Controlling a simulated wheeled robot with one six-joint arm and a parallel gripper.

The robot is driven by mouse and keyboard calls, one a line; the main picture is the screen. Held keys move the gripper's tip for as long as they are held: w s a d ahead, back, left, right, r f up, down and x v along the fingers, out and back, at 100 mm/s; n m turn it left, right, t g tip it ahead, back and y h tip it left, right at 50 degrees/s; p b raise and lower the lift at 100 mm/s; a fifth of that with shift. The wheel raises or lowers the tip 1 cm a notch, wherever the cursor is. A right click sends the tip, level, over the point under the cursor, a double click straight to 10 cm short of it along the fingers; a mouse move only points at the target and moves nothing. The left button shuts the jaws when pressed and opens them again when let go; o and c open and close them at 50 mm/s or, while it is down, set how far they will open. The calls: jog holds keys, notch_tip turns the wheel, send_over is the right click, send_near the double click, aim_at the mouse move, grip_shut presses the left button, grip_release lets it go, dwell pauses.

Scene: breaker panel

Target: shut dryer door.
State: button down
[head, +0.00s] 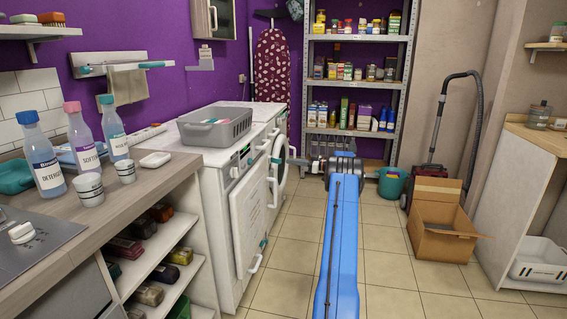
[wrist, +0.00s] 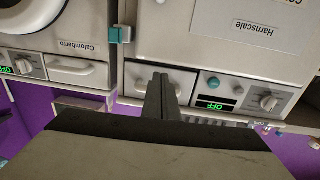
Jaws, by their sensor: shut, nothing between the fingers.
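A white machine with a square door (head: 250,210) stands on the left in the head view. Its door seems to stand slightly proud of the front; I cannot tell if it is fully closed. Behind it is a white machine with a round door (head: 281,155). Neither is clearly marked as the dryer. In the wrist view the square-door panel (wrist: 220,40) fills the upper right, with a teal piece (wrist: 121,35) at its left edge. The round door (wrist: 28,14) is at upper left. My gripper (wrist: 160,78) is shut and empty, in front of a drawer front between the two dials.
A grey basket (head: 215,125) sits on the machines. A counter with bottles (head: 82,140) stands at the left. A shelf rack (head: 355,75) is at the back. A cardboard box (head: 440,232) and vacuum cleaner (head: 432,175) stand at the right. The tiled floor between is clear.

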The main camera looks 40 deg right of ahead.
jog(key=shift+v, duration=1.5)
jog(key=shift+d, duration=0.15)
